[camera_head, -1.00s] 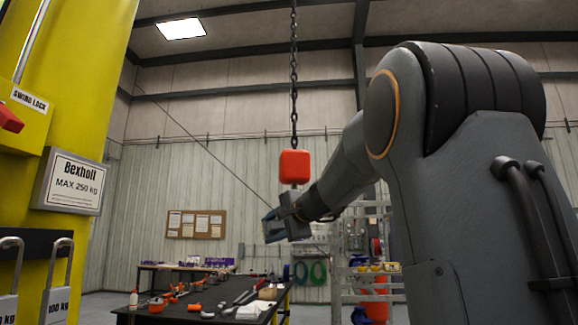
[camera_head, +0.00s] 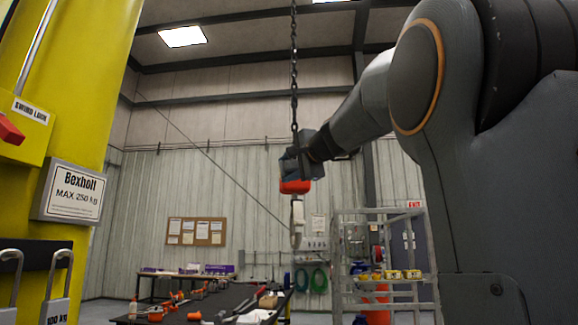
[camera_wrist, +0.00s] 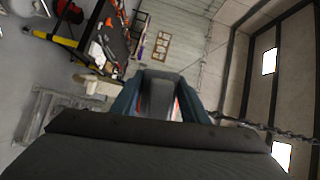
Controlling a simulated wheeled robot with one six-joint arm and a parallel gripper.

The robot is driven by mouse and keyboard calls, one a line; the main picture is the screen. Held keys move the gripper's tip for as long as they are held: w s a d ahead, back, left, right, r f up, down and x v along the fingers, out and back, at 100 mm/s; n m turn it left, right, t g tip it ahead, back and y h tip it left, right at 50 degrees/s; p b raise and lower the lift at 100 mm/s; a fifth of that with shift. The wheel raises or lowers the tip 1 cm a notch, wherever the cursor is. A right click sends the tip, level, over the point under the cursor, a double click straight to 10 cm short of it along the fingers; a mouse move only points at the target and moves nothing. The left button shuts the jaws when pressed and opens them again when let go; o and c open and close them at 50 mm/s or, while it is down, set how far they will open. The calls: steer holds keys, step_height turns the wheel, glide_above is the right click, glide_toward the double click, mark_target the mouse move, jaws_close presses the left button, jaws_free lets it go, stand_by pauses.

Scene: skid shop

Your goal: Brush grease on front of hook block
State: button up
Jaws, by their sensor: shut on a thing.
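The hook block, an orange-red block (camera_head: 295,187), hangs on a dark chain (camera_head: 294,80) in the head view. A pale hook (camera_head: 297,225) hangs below it. My gripper (camera_head: 290,168) is in front of the block and hides its upper part; I cannot tell whether they touch. In the wrist view, the blue fingers of my gripper (camera_wrist: 160,100) are shut on a dark grey piece, apparently the brush (camera_wrist: 160,90). Its bristles are not visible. A little orange-red shows beside it.
A yellow column (camera_head: 100,90) with a load sign (camera_head: 72,193) stands at the left. A dark workbench (camera_head: 225,300) with tools is below the block. A metal rack (camera_head: 385,260) stands behind at the right. The chain also shows in the wrist view (camera_wrist: 250,125).

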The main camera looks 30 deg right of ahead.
steer(key=w+d+p, duration=0.2)
steer(key=w, duration=0.6)
steer(key=shift+d+p, duration=0.15)
steer(key=shift+p, duration=0.15)
steer(key=shift+w+d+p, duration=0.2)
steer(key=shift+w+p, duration=0.05)
steer(key=shift+w, duration=0.55)
steer(key=shift+w+d+p, duration=0.2)
steer(key=shift+w, duration=0.6)
stand_by(3.3)
steer(key=shift+s+d+b, duration=0.3)
steer(key=shift+d, duration=0.6)
steer(key=shift+s+d+b, duration=0.3)
steer(key=shift+d, duration=0.55)
steer(key=shift+s+d, duration=0.2)
steer(key=shift+d, duration=0.7)
steer(key=shift+s+d, duration=0.2)
steer(key=shift+d, duration=0.65)
